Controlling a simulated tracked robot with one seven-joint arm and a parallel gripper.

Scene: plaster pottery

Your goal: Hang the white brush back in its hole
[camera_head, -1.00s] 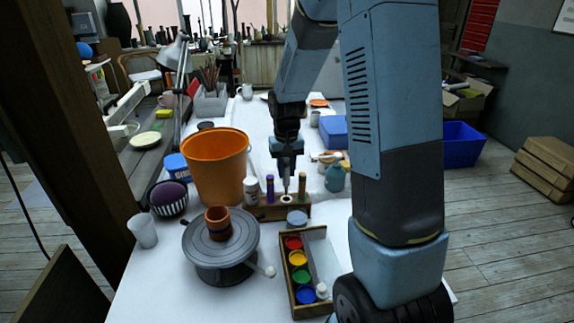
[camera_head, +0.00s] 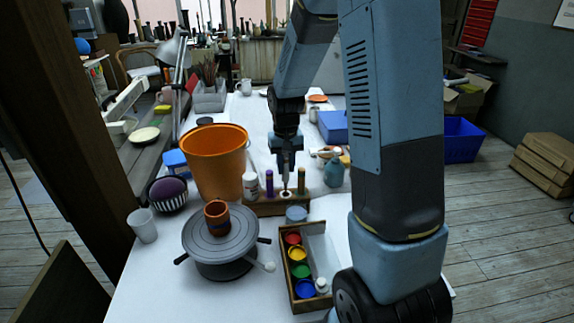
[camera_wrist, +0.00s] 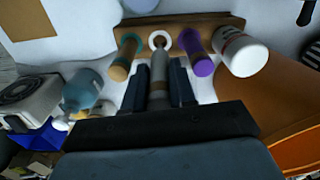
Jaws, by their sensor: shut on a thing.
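My gripper (camera_head: 286,165) points down over the wooden rack (camera_head: 262,208). Its fingers are shut on the upright pale grey-white brush (camera_wrist: 159,70), seen between them in the wrist view. The brush's far end lines up with the white-ringed hole (camera_wrist: 159,39) in the rack; whether it is inside the hole or just above it I cannot tell. The ring also shows just under the gripper in the head view (camera_head: 286,193). A purple-handled brush (camera_wrist: 201,60) and a tan-handled brush (camera_wrist: 125,60) stand in the rack on either side.
A white bottle (camera_head: 250,186) stands at the rack's left end, by the orange bucket (camera_head: 214,160). A teal bottle (camera_head: 334,172) stands to the right.

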